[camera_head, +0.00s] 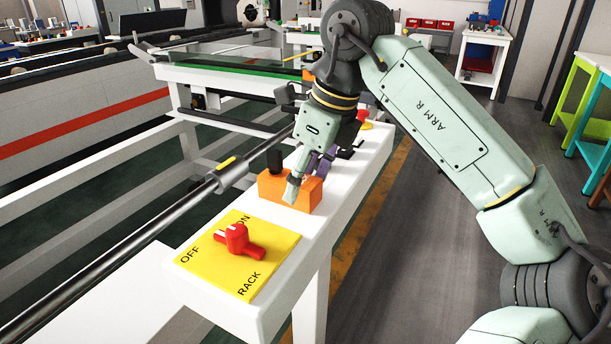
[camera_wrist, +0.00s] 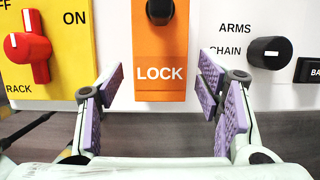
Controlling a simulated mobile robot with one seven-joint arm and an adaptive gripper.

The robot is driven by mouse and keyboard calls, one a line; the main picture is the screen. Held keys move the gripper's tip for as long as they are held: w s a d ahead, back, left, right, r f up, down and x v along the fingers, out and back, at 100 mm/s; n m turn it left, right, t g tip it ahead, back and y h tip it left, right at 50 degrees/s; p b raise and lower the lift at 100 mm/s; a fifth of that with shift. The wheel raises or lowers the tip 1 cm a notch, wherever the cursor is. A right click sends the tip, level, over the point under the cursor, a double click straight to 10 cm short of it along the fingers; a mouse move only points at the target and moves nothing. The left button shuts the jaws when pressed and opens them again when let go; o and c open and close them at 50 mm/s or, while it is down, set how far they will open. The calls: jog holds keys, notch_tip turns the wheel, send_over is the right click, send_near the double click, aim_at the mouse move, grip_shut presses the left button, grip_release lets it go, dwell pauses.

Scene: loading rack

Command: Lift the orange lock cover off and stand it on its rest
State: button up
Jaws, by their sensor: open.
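The orange lock cover (camera_head: 270,187) sits on the white rail panel in the head view, beyond the yellow rack switch plate. In the wrist view the cover (camera_wrist: 160,48) is marked LOCK and has a black knob (camera_wrist: 160,10) at the top edge of the picture. My gripper (camera_wrist: 161,92) is open, its purple pads on either side of the cover's lower end with a gap at each side. In the head view my gripper (camera_head: 305,180) is at the cover and hides part of it. I cannot make out the rest.
A red rotary switch (camera_head: 238,241) stands on the yellow plate (camera_head: 200,258), left of the cover in the wrist view. A black chain knob (camera_wrist: 270,53) and a black BA-labelled part (camera_wrist: 308,70) are on the right. A long metal bar (camera_head: 120,246) runs along the panel's left side.

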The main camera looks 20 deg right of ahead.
jog(key=shift+r, duration=0.1)
jog(key=v, duration=1.1)
jog(key=shift+s+d+r, duration=0.15)
jog(key=shift+r, duration=0.2)
